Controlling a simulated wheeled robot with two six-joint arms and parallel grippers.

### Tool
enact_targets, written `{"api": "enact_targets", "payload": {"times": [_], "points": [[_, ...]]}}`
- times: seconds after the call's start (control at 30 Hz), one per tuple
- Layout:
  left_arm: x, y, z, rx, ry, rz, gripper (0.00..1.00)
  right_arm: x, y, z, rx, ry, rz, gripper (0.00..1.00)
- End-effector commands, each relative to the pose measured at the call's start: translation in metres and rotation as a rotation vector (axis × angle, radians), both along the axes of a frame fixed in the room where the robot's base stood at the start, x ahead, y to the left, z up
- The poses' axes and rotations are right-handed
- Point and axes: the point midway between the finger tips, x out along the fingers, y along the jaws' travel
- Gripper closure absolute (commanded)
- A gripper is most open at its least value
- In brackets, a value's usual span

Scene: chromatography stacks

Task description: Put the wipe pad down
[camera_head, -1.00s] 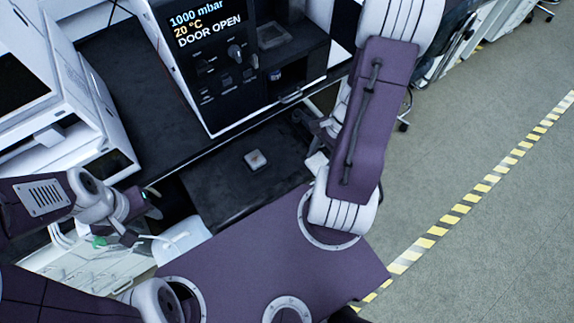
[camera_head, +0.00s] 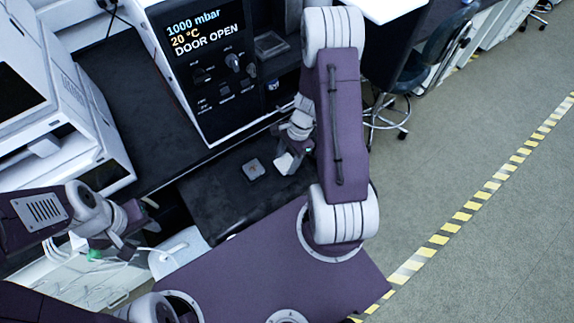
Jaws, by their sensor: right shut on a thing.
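My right gripper (camera_head: 282,166) points down over the right part of the dark low surface (camera_head: 225,205). It is shut on a small white piece (camera_head: 284,163), which looks like the wipe pad; the fingers partly hide it. A small square grey block (camera_head: 254,169) with an orange-brown spot on top sits on the dark surface, just left of the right gripper and apart from it. My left gripper (camera_head: 150,213) is at the left, fingers apart and empty, beside a white container.
The instrument (camera_head: 225,75) with a lit panel reading "DOOR OPEN" stands behind the dark surface. A white container with a handle (camera_head: 180,250) stands at the lower left. White instruments (camera_head: 75,110) fill the left. A stool (camera_head: 385,115) is at the right.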

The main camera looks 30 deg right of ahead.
Motion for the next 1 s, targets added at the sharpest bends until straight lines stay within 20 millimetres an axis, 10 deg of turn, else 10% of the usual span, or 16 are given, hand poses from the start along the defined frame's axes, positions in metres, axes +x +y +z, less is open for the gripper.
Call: {"api": "enact_targets", "payload": {"times": [0.3,0.67,0.7,0.77,1.0], "points": [[0.000,0.000,-0.014,0.000,0.000,0.000,0.64,0.000,0.000,-0.040,0.000,0.001,-0.001,0.91],[0.000,0.000,-0.017,0.000,0.000,0.000,0.64,0.000,0.000,-0.044,0.000,0.000,-0.001,0.91],[0.000,0.000,-0.017,0.000,0.000,0.000,0.64,0.000,0.000,-0.044,0.000,0.000,-0.001,0.44],[0.000,0.000,-0.015,0.000,0.000,0.000,0.64,0.000,0.000,-0.043,0.000,-0.001,-0.001,0.27],[0.000,0.000,-0.015,0.000,0.000,0.000,0.64,0.000,0.000,-0.043,0.000,0.000,-0.001,0.25]]}}
